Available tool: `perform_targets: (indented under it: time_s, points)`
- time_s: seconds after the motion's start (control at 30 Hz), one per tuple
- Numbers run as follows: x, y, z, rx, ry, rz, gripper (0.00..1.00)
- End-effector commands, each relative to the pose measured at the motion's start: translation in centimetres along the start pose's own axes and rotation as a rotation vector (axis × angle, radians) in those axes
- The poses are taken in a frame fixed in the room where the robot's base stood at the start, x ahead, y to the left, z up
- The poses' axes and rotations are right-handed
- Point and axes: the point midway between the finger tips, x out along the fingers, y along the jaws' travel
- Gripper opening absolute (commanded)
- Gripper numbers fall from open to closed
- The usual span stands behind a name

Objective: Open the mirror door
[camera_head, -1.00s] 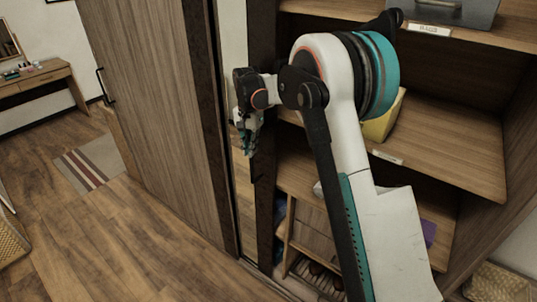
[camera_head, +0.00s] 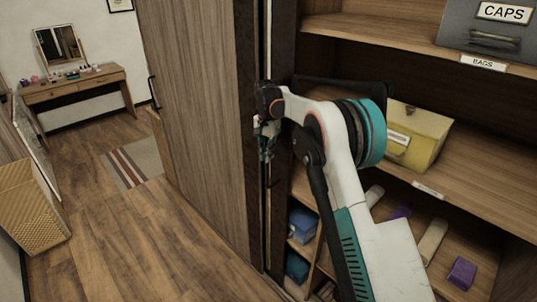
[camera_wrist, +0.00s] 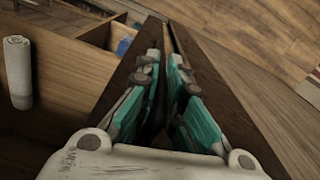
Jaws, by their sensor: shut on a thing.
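The mirror door's dark upright frame edge (camera_head: 282,70) stands to the right of the wooden door (camera_head: 200,120). Only a thin bright strip of mirror (camera_head: 267,30) shows between the two doors. My gripper (camera_head: 267,152) is at this dark edge, at about mid height of the door. In the wrist view its teal fingers (camera_wrist: 168,100) are shut on the dark door edge (camera_wrist: 110,100). The exact contact between the fingertips is hidden. The shelves to the right of the door edge are uncovered.
Open shelves hold a grey caps box (camera_head: 490,45), a yellow box (camera_head: 415,137) and a purple block (camera_head: 461,273). A white roll (camera_wrist: 18,72) shows in the wrist view. A wicker basket (camera_head: 30,212) stands at left. The floor (camera_head: 150,235) before the wooden door is clear.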

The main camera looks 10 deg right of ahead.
Motion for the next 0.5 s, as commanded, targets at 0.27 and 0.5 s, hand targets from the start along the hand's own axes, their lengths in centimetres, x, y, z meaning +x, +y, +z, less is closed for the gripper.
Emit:
perform_targets:
  time_s: [0.27, 0.5]
  points:
    - [0.06, -0.14, 0.23, -0.003, -0.003, -0.001, 0.28]
    - [0.09, -0.08, 0.21, -0.002, -0.003, 0.000, 0.32]
